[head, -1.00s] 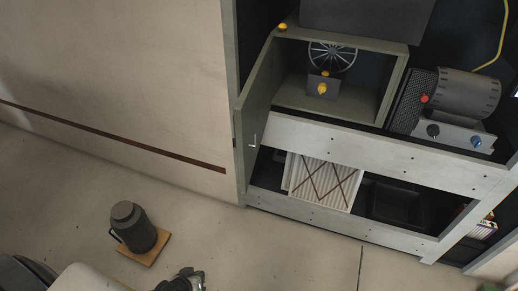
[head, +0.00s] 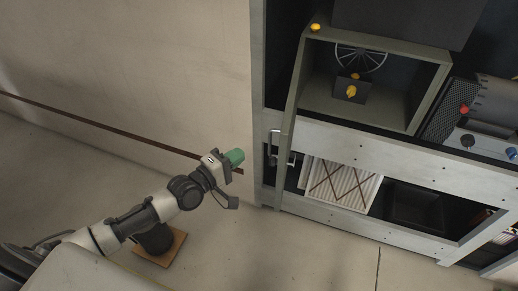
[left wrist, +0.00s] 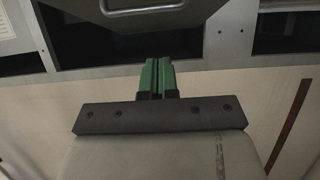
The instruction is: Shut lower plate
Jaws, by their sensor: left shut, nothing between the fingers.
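The lower plate (head: 293,115) is a grey-green door on the left side of an open box (head: 436,95) in the rack. It stands swung out and shows almost edge-on, with a metal handle (head: 284,158) near its lower end. My left gripper (head: 235,157) with green fingertips is to the left of the plate, apart from it, in front of the pale wall. In the left wrist view its green fingers (left wrist: 156,77) are together and empty. A dark panel with a handle (left wrist: 142,8), apparently the plate, shows beyond them. My right gripper is not in view.
Inside the box are a fan wheel (head: 362,58) and a yellow knob (head: 351,91). A pleated filter (head: 341,186) sits in the lower bay. A dark flask (head: 154,239) on a wooden board (head: 172,250) stands on the floor, partly behind my left arm.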

